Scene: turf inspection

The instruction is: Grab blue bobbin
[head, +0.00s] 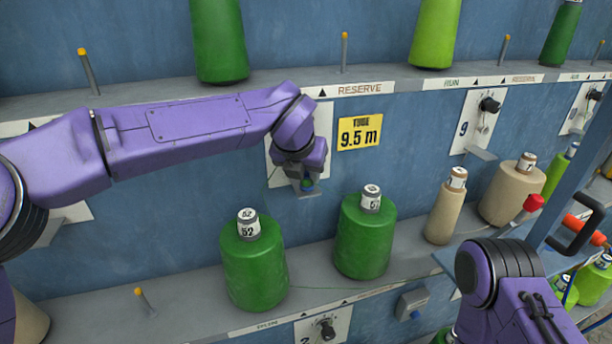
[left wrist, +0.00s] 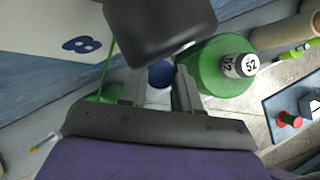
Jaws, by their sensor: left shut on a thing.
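My left gripper (head: 307,184) reaches the wall plate under the RESERVE label, just left of the yellow 9.5 m tag. In the left wrist view the gripper (left wrist: 160,88) is shut on a small round blue thing, the blue bobbin (left wrist: 160,73), which shows between its two fingers. In the head view the fingers hide most of the bobbin; a small blue-green bit shows at their tips. My right arm shows at the lower right, but its gripper is out of view.
Two large green cones, one marked 52 (head: 253,265) and another beside it (head: 364,240), stand on the shelf below my left gripper. Tan cones (head: 447,208) stand further right. A shelf with pegs and green cones (head: 219,42) runs above. A blue frame with a black handle (head: 575,222) stands right.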

